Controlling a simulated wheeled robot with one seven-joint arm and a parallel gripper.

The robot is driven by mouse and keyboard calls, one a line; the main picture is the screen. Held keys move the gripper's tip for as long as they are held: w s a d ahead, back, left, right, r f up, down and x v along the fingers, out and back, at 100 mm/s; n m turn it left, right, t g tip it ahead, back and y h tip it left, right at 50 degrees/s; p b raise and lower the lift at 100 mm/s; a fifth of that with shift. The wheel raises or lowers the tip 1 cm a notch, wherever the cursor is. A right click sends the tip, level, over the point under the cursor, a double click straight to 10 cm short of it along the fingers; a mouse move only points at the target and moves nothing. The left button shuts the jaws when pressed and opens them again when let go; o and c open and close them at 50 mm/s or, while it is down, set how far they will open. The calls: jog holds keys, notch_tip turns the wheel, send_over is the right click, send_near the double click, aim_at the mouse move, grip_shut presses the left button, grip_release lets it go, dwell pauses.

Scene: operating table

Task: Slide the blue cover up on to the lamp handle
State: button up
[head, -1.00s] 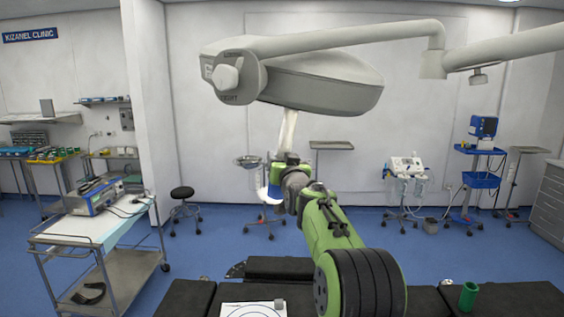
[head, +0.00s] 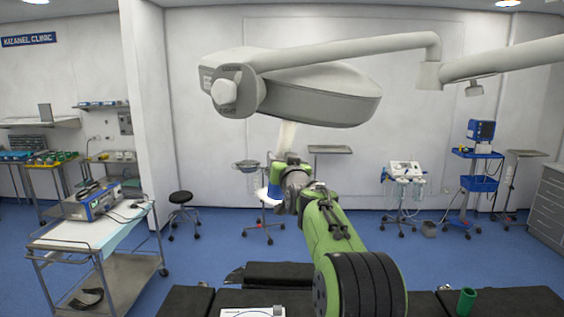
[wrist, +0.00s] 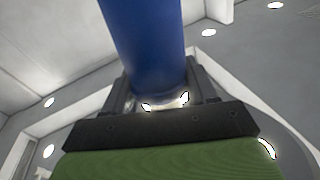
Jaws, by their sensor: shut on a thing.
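The surgical lamp (head: 318,100) hangs at the top centre of the head view. A pale handle (head: 286,138) points down from its underside toward my gripper. My gripper (head: 287,162) is below the lamp, shut on the blue cover. In the wrist view the cover (wrist: 145,45) is a smooth blue cylinder between the two dark fingers (wrist: 158,95).
The lamp's pale arm (head: 350,45) runs right from its hub. A dark padded operating table (head: 285,275) lies in front, with a green cup (head: 466,301) at its right. A steel trolley (head: 95,235) stands left. The floor behind the table is mostly clear.

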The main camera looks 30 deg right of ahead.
aim_at(289, 137)
jog(key=shift+s+d+r+p, duration=0.15)
jog(key=shift+r+p, duration=0.65)
jog(key=shift+r, duration=0.45)
jog(key=shift+s+d+r+p, duration=0.15)
jog(key=shift+r+p, duration=0.6)
jog(key=shift+r, duration=0.5)
jog(key=shift+s+r, duration=0.1)
jog(key=shift+r, duration=0.2)
jog(key=shift+s+r+p, duration=0.1)
jog(key=shift+r+p, duration=0.65)
jog(key=shift+r, duration=0.1)
jog(key=o, duration=1.4)
jog(key=shift+f, duration=0.1)
jog(key=shift+s, duration=0.1)
jog(key=b+v, duration=0.7)
jog(key=v, duration=0.8)
jog(key=shift+s+b, duration=0.3)
jog(key=shift+s, duration=0.05)
jog(key=shift+a+f, duration=0.1)
